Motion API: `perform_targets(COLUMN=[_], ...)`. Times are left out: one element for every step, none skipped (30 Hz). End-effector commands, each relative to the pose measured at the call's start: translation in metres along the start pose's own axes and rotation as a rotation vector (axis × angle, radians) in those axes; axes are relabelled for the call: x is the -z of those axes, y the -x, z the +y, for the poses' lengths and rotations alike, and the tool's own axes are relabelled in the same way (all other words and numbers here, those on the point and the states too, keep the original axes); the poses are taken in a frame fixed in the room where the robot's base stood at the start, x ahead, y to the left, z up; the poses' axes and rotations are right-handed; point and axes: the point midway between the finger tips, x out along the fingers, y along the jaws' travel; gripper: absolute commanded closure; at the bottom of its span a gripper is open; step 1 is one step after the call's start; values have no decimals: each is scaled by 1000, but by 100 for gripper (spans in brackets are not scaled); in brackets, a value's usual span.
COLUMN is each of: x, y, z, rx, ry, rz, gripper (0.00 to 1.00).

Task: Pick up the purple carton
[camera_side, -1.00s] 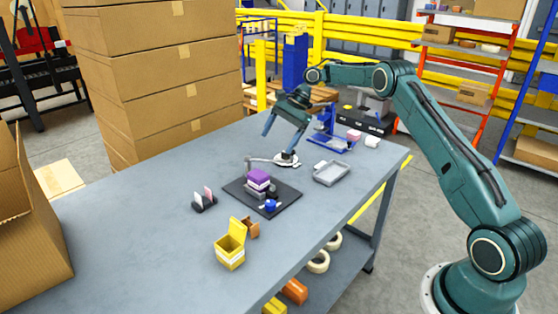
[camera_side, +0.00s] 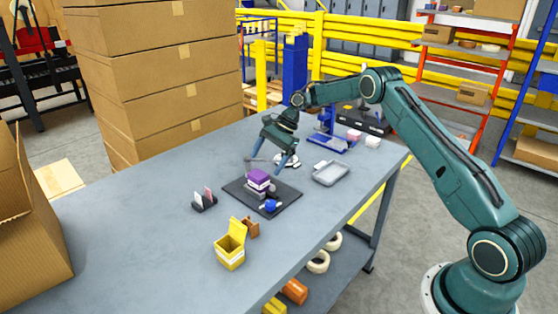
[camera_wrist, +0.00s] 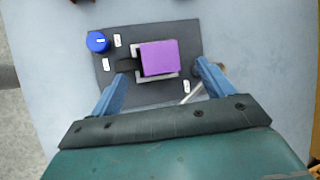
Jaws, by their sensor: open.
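The purple carton (camera_side: 258,178) sits on a small device on a dark mat (camera_side: 290,192) on the grey table. In the wrist view the purple carton (camera_wrist: 158,58) shows from above, ahead of and between the two blue fingers. My gripper (camera_side: 270,163) is open and empty, just above and behind the carton in the side view. In the wrist view my gripper (camera_wrist: 160,70) has one finger on each side of the carton, apart from it in the picture. The exact height gap is hard to tell.
A blue knob (camera_side: 270,206) is on the mat's front part. A grey tray (camera_side: 331,173) lies to the right. An open yellow box (camera_side: 230,248) stands in front, and a small black holder (camera_side: 205,201) is at left. The left table area is clear.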

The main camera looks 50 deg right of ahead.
Motion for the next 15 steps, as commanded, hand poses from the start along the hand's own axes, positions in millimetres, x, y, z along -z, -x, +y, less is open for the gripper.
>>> perform_targets(x=[-1,-1,-1,-1,-1,-1,-1,-1,0,0,-1,-1,-1,-1,-1], y=[-6,-9,-14,-18,-21,-26,-30,-32,-36,-38,-39,-41,-42,-42,-43], z=[1,1,1,1,1,1,1,1,1,1,1,1,1,1,1], rx=[-3,-3,-3,-3,-2,-3,-3,-3,-2,-2,-1,-1,-1,-1,0], ry=[1,2,2,1,1,2,2,2,1,1,1,2,2,2,2], rz=[-1,-2,-2,-1,-1,-2,-2,-1,-1,0,0,0,0,0,0], gripper=[19,19,19,19,19,19,19,19,19,19,19,19,19,19,19])
